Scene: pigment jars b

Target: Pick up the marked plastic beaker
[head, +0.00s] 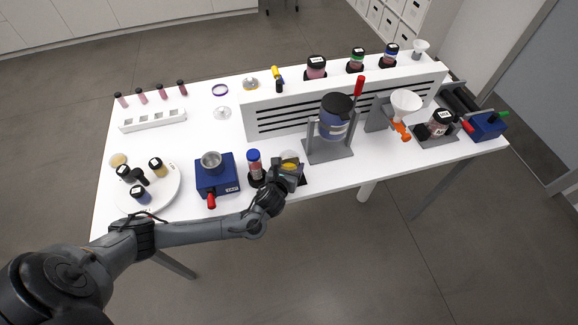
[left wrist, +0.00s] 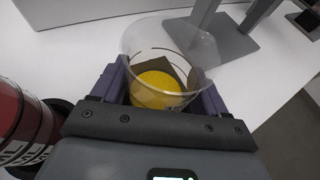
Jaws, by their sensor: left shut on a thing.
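The clear plastic beaker (left wrist: 168,50) with dark marking lines fills the middle of the left wrist view, with yellow (left wrist: 160,88) visible inside or through it. My left gripper (left wrist: 165,95) is shut on it, one finger on each side of its wall. In the head view my left gripper (head: 287,178) is at the table's front edge, and the beaker (head: 290,158) shows just beyond it, partly hidden by the gripper. I cannot tell whether the beaker is clear of the surface below it. My right gripper is not in view.
A blue-capped red bottle (head: 254,165) stands close left of the gripper. A grey stand (head: 330,151) with a large dark-lidded jar (head: 334,115) is to the right. A blue device (head: 217,177) with a metal cup is further left. A white slotted rack (head: 350,100) runs behind.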

